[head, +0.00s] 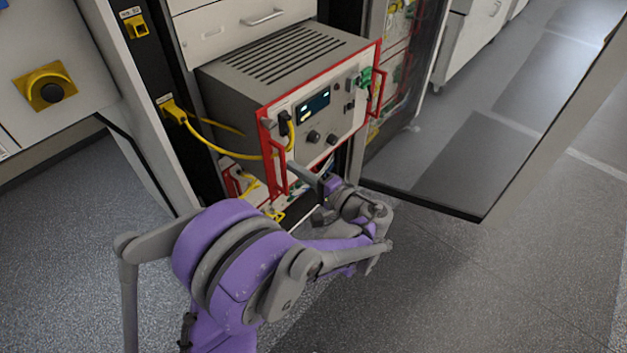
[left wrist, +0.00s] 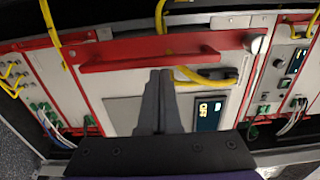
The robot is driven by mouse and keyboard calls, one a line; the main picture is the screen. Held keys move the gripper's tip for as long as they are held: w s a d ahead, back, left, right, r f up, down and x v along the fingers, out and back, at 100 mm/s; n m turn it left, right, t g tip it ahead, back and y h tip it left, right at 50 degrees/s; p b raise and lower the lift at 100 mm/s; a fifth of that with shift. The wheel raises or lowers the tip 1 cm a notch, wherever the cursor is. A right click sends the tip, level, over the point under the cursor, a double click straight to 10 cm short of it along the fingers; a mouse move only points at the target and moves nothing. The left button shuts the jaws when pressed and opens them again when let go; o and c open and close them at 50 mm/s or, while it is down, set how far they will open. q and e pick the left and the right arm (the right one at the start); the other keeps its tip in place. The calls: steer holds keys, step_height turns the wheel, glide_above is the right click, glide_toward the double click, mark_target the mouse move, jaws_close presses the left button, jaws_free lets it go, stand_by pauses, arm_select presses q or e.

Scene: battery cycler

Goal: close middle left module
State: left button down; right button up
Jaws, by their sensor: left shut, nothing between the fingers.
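The middle left module (head: 232,85) is a grey box with a vented top and a red-edged front panel. It sticks out of the rack in the head view. Its front carries a display, knobs and two red handles. In the left wrist view its front panel (left wrist: 122,112) fills the middle, with a red handle (left wrist: 110,62) across it. My left gripper (head: 296,168) is shut and empty at the front panel, beside the near red handle (head: 272,150). Its closed fingertips (left wrist: 160,76) overlap the panel by the handle; contact cannot be told. My right gripper is not in view.
A yellow cable (head: 215,151) runs from a socket on the rack post to the module's front. A glass door (head: 450,165) stands open to the right. Other modules sit below and beside it. The floor in front (head: 470,290) is clear.

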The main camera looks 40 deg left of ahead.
mark_target(222, 119)
arm_select(q)
steer(key=shift+w+a, duration=0.2)
steer(key=shift+a, duration=1.45)
steer(key=shift+a, duration=0.1)
steer(key=a, duration=0.8)
steer(key=w+a, duration=0.1)
steer(key=a, duration=0.8)
steer(key=w+a+b, duration=0.1)
steer(key=a, duration=0.7)
steer(key=shift+a, duration=0.2)
steer(key=shift+a+r, duration=0.15)
steer(key=shift+r, duration=0.15)
